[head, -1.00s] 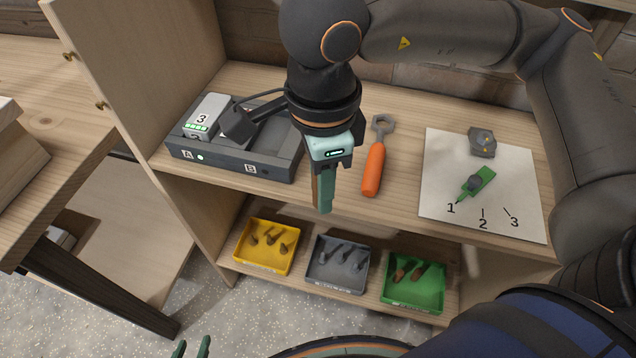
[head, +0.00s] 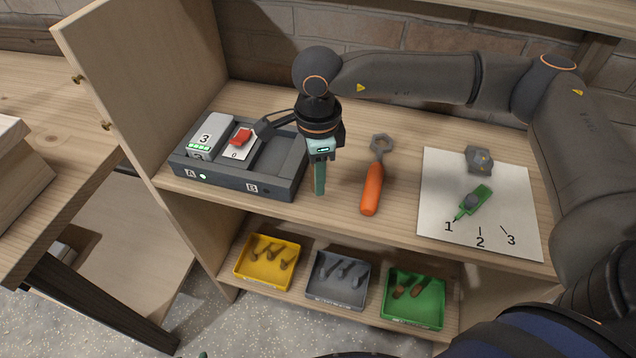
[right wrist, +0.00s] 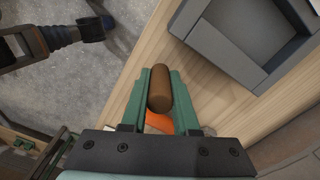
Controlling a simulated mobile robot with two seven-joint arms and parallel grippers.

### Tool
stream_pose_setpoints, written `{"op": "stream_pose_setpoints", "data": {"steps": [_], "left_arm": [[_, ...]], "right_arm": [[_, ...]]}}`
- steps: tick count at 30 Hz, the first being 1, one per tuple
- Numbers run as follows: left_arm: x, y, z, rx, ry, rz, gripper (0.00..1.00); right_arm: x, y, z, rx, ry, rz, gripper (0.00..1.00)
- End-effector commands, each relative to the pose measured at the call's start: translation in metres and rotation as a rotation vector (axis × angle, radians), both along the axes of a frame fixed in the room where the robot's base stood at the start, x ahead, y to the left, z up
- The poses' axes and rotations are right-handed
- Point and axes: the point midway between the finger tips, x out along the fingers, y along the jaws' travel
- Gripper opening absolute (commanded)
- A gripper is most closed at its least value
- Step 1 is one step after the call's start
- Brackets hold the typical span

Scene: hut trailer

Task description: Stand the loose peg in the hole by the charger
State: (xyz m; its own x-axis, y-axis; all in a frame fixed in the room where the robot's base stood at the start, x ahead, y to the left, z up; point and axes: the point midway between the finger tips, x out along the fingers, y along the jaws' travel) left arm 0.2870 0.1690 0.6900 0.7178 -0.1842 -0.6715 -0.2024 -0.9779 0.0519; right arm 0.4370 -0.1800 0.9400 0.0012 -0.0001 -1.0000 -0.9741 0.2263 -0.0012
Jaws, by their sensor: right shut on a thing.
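My right gripper (head: 319,180) is shut on the brown peg (right wrist: 160,90), a rounded cylinder between its green fingers in the right wrist view. In the head view the peg is hidden and the gripper points down just right of the grey charger (head: 285,182), above the bench. The charger has bays marked A and B; a battery marked 3 (head: 210,137) with green lights sits at A. The charger's empty bay also shows in the right wrist view (right wrist: 245,35). I cannot make out the hole. Only a trace of my left gripper (head: 203,355) shows at the bottom edge.
An orange-handled wrench (head: 372,188) lies right of the gripper. A white sheet (head: 510,195) marked 1, 2, 3 holds a green pointer (head: 473,203) and a grey block (head: 479,158). Yellow (head: 265,284), grey (head: 336,297) and green (head: 412,319) trays of small parts stand on the lower shelf.

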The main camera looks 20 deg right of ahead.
Motion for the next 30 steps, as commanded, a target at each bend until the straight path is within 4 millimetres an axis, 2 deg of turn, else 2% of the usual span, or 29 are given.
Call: {"op": "stream_pose_setpoints", "data": {"steps": [2, 8, 20, 21, 28, 30], "left_arm": [[-0.001, 0.000, 0.001, 0.000, 0.002, 0.000, 0.50], [-0.001, 0.000, 0.006, 0.001, 0.004, 0.000, 0.50], [-0.002, 0.000, 0.000, 0.001, 0.005, 0.000, 0.50], [-0.002, 0.000, 0.001, 0.001, 0.005, 0.000, 0.50], [-0.002, 0.000, 0.002, 0.000, 0.005, -0.001, 0.50], [-0.002, 0.000, 0.002, 0.000, 0.005, -0.001, 0.50]], "right_arm": [[0.005, -0.003, -0.010, -0.003, 0.003, -0.002, 0.00], [0.004, -0.002, -0.034, -0.001, 0.002, -0.001, 0.00], [0.004, -0.002, -0.042, -0.001, 0.001, -0.001, 0.00], [0.004, -0.002, -0.040, -0.001, 0.001, -0.001, 0.31], [0.004, -0.002, -0.040, -0.001, 0.001, -0.002, 0.57], [0.004, -0.002, -0.040, -0.001, 0.001, -0.002, 0.58]]}}
